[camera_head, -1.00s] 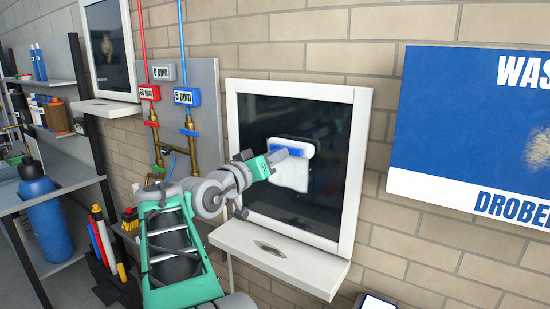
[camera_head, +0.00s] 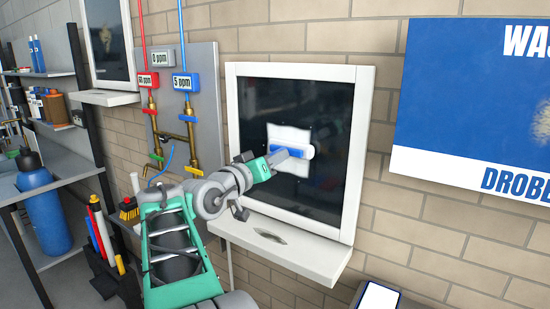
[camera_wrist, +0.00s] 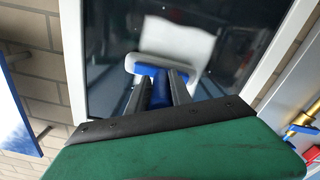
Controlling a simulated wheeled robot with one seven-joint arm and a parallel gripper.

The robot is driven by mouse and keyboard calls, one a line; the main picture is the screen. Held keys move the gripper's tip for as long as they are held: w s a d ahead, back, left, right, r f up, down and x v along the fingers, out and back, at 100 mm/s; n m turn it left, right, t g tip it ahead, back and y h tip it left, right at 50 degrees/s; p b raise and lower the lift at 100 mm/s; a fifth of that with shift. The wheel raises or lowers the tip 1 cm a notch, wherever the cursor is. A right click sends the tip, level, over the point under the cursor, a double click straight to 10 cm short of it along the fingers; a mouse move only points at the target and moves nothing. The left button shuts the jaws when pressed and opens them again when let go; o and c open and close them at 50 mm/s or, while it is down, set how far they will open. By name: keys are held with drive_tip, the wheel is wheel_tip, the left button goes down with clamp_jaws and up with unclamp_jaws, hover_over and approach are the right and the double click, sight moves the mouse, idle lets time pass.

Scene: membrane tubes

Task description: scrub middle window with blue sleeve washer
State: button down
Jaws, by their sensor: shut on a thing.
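The middle window (camera_head: 240,130), white-framed with a dark pane, is mounted on the brick wall in front of me. My gripper (camera_head: 277,157) is shut on the blue handle of the sleeve washer (camera_head: 306,152). The washer's white sleeve lies level and appears to be against the pane. A pale, roughly square patch (camera_head: 290,135) on the glass shows above and below the sleeve. In the wrist view my gripper (camera_wrist: 160,88) has a finger on each side of the washer's blue handle (camera_wrist: 160,97), and the white patch (camera_wrist: 178,42) lies beyond the sleeve.
A white sill (camera_head: 310,258) juts out under the window. Left are a grey panel (camera_head: 206,115) with pipes, another window (camera_head: 108,40) and shelves with a blue bottle (camera_head: 45,210). A holder with coloured handles (camera_head: 105,240) stands low left. A blue-and-white sign (camera_head: 450,110) hangs right.

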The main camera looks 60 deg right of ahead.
drive_tip(key=shift+f, duration=0.2)
drive_tip(key=shift+f+b, duration=1.2)
drive_tip(key=shift+f, duration=0.15)
drive_tip(key=shift+f+b, duration=1.2)
drive_tip(key=shift+f, duration=0.25)
drive_tip(key=shift+f, duration=0.1)
wheel_tip(320, 180, down, 3)
drive_tip(key=b, duration=0.2)
drive_tip(key=shift+b, duration=0.3)
